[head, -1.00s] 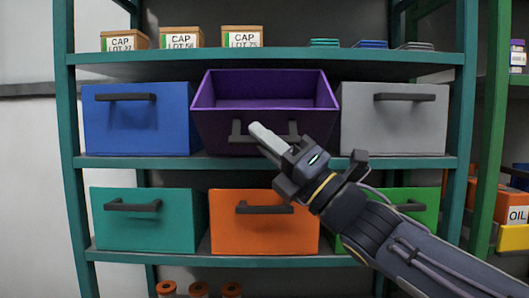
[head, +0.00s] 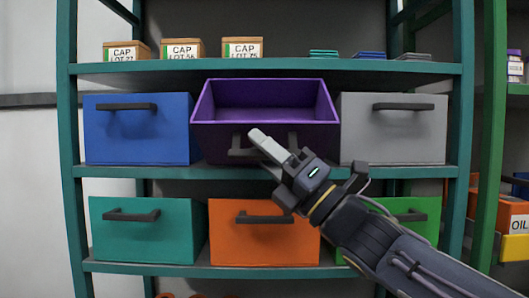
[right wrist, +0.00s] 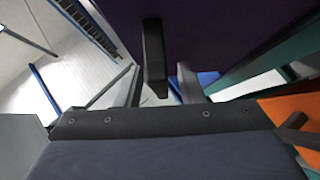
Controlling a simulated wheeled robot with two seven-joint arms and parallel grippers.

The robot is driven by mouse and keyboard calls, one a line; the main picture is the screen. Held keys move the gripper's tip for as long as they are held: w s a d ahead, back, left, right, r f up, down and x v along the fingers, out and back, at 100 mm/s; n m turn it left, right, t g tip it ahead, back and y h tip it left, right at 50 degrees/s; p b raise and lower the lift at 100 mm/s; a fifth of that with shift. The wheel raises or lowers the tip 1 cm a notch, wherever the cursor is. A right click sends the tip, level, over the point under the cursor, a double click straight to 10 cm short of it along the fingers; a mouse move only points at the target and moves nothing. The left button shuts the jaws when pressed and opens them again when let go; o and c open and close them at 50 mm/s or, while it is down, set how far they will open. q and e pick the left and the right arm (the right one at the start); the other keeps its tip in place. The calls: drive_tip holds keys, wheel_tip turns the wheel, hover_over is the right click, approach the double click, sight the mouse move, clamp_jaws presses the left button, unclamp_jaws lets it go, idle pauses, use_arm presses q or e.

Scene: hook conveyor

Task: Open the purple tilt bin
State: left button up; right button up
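The purple tilt bin (head: 264,138) is on the upper shelf between a blue and a grey bin. It is tilted forward, with its open top and inside showing. Its dark handle (head: 240,153) is partly hidden behind my right gripper (head: 270,147). In the right wrist view, a dark bar, apparently the handle (right wrist: 153,55), hangs between the fingers of my right gripper (right wrist: 162,88). A gap shows between the bar and the right finger, so the gripper looks open around the handle. My left gripper is not in view.
The blue bin (head: 137,140) and grey bin (head: 393,140) stand close on either side, upright. Teal (head: 145,235), orange (head: 264,245) and green bins (head: 418,230) sit on the shelf below. Labelled cap boxes (head: 182,48) stand on the shelf above.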

drive_tip(key=v, duration=0.7)
drive_tip(key=shift+s+d+f+b, duration=0.2)
drive_tip(key=shift+d+f+b, duration=0.05)
drive_tip(key=shift+b, duration=0.05)
